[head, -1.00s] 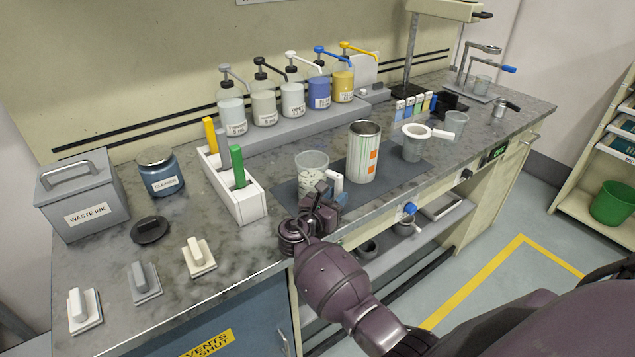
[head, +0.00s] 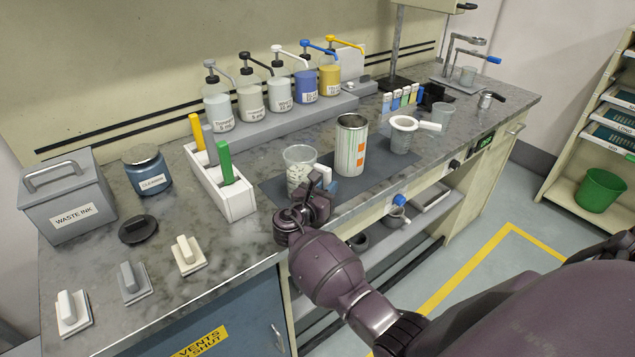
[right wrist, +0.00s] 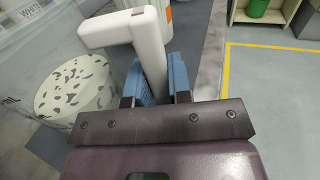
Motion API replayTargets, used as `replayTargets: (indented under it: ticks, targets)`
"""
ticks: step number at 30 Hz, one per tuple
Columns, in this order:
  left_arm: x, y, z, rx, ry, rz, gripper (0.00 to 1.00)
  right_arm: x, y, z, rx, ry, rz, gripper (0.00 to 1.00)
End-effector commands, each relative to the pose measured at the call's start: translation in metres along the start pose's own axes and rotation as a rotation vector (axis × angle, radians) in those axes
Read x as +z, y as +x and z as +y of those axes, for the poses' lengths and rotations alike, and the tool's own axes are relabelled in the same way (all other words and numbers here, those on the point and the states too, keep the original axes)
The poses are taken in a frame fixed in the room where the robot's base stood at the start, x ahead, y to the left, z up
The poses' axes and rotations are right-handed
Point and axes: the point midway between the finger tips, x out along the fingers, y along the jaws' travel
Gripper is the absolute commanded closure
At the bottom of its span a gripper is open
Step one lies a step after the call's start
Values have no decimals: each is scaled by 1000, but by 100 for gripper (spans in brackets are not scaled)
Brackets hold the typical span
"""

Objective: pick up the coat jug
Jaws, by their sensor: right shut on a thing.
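The jug (head: 300,163) is a clear vessel with white, dark-flecked contents and a white handle on its right side. It is upright at the left part of the dark mat (head: 274,188). I cannot tell whether its base touches the mat. My right gripper (head: 323,186) is at its near right side, shut on the white handle. In the right wrist view the handle (right wrist: 150,45) stands between the blue pads of the gripper (right wrist: 160,80), and the flecked contents (right wrist: 75,92) show at left. My left gripper is not in view.
A striped can (head: 351,148) stands close to the right of the jug. Farther right are a jug with a strainer (head: 402,124) and a clear jug (head: 443,115). The white rack (head: 238,204) is at left, and pump bottles (head: 280,94) stand behind.

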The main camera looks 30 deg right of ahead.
Motion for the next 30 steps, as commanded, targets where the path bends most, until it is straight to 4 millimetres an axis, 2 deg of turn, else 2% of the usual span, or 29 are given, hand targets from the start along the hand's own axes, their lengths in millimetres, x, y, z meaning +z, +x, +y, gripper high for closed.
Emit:
replayTargets:
  ticks: [5, 8, 21, 27, 30]
  targets:
    - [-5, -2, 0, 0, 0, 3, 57, 18, 0, 1, 0, 7, -3, 100]
    - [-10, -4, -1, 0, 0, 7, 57, 36, 0, 0, 1, 8, -4, 100]
    - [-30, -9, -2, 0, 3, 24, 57, 145, 0, 0, 0, 10, -4, 100]
    - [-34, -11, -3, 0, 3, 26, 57, 180, 0, 0, 0, 8, -3, 100]
    - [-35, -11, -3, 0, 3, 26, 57, 190, 0, 0, 0, 6, -3, 100]
